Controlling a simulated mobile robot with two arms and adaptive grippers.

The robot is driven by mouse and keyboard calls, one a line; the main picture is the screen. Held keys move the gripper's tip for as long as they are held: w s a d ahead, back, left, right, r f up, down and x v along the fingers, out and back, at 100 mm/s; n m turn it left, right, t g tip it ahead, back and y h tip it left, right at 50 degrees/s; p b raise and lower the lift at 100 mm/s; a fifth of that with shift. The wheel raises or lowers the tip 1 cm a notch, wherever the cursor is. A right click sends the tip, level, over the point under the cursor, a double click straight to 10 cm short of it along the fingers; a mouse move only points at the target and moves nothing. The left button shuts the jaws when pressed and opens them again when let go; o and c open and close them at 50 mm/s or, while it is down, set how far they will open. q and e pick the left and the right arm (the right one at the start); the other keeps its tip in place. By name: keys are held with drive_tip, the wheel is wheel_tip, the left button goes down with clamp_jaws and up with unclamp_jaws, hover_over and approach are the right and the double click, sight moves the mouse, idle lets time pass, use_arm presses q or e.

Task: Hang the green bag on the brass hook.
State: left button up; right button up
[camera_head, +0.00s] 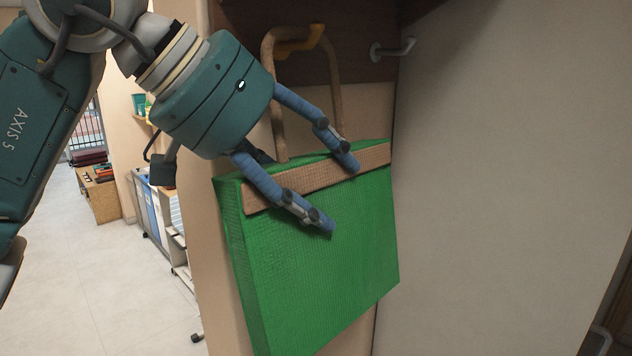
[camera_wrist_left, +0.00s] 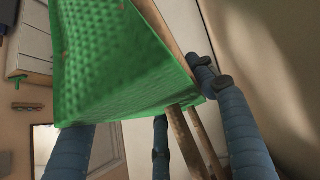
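The green bag (camera_head: 325,255) has a tan band along its top and a tan loop handle (camera_head: 270,95). The handle's top passes over the brass hook (camera_head: 302,42) on the dark wooden panel. The bag hangs upright below it, close to the wall. My left gripper (camera_head: 340,197) is at the bag's top edge, its fingers spread, two of them in front of the bag. In the left wrist view, the bag (camera_wrist_left: 115,65) and handle straps (camera_wrist_left: 185,140) lie among the spread fingers. Whether the fingers touch the bag is unclear. My right gripper is not in view.
A pale metal hook (camera_head: 392,48) sits right of the brass one. A large plain wall or panel (camera_head: 510,180) stands close on the right. Shelves and cabinets (camera_head: 150,205) are in the room at left, with open floor (camera_head: 85,280) before them.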

use_arm(q)
drive_tip(key=o, duration=0.4)
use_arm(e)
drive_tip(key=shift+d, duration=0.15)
use_arm(q)
drive_tip(key=shift+r, duration=0.1)
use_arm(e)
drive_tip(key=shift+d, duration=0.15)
